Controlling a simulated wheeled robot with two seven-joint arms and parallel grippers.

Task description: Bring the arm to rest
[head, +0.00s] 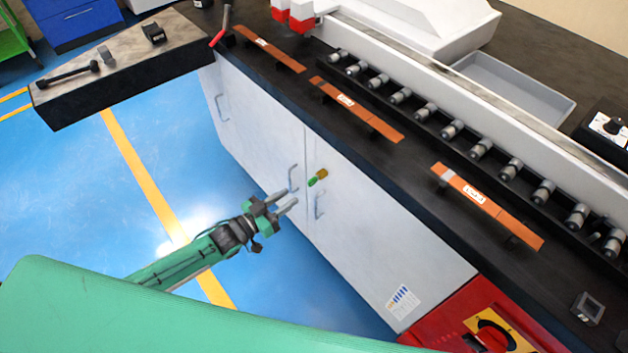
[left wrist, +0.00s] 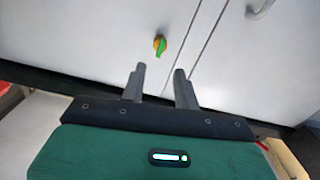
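My left gripper (head: 287,201) is low in front of the white cabinet doors (head: 262,135), below the bench top. It also shows in the left wrist view (left wrist: 158,82), with its two fingers apart and nothing between them. A green and yellow knob (head: 318,177) sits on the cabinet front beyond the fingertips, and it also shows in the left wrist view (left wrist: 160,45). The gripper appears apart from it. My right gripper does not show in either view.
The dark bench top (head: 290,75) carries copper bars (head: 372,113) and a row of grey rollers (head: 425,110). A red machine part (head: 465,315) stands at the lower right. A dark side table (head: 120,75) with tools is at upper left. The blue floor (head: 70,190) left of the cabinet is clear.

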